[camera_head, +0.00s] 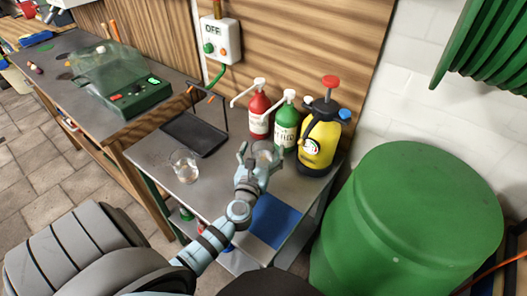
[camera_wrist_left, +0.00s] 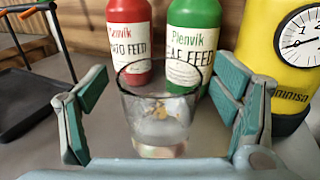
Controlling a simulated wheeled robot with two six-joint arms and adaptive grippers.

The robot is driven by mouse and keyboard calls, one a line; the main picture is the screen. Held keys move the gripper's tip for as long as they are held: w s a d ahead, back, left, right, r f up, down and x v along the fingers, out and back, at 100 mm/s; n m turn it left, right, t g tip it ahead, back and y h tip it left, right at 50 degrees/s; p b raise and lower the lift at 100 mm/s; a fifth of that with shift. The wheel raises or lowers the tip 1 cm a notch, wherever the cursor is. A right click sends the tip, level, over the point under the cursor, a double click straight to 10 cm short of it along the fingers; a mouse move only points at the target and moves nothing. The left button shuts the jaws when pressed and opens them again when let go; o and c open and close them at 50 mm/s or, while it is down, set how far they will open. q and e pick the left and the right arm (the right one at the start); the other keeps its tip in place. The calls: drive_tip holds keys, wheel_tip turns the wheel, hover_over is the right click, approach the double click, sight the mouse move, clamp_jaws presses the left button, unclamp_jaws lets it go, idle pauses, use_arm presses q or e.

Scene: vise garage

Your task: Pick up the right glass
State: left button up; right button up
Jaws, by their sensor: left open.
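The right glass (camera_wrist_left: 158,118) is clear and stands upright on the grey table. In the left wrist view it sits between the two open fingers of my left gripper (camera_wrist_left: 160,115), with a gap on each side. In the head view the same glass (camera_head: 264,151) shows partly, behind and between the fingertips of the left gripper (camera_head: 257,158). A second clear glass (camera_head: 185,166) stands on the table to the left, apart from the gripper. My right gripper is not seen.
A red bottle (camera_head: 258,115), a green bottle (camera_head: 286,124) and a yellow sprayer (camera_head: 319,140) stand close behind and right of the glass. A black tray (camera_head: 195,133) lies to the left. A blue mat (camera_head: 275,219) lies at the front. A green barrel (camera_head: 410,225) stands right.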

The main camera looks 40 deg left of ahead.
use_arm(q)
drive_tip(key=shift+w+a, duration=0.1)
drive_tip(key=shift+w, duration=0.25)
drive_tip(key=shift+s, duration=0.1)
drive_tip(key=c, duration=0.3)
clamp_jaws()
drive_tip(key=shift+r, duration=0.15)
drive_tip(key=shift+s+r+p, duration=0.35)
drive_tip(key=shift+r+p, duration=0.1)
wheel_tip(320, 180, up, 6)
drive_tip(key=p, duration=0.5)
drive_tip(key=s+b, duration=0.3)
drive_tip(key=s, duration=1.6)
drive_tip(key=shift+d+b, duration=0.2)
drive_tip(key=shift+b, duration=0.15)
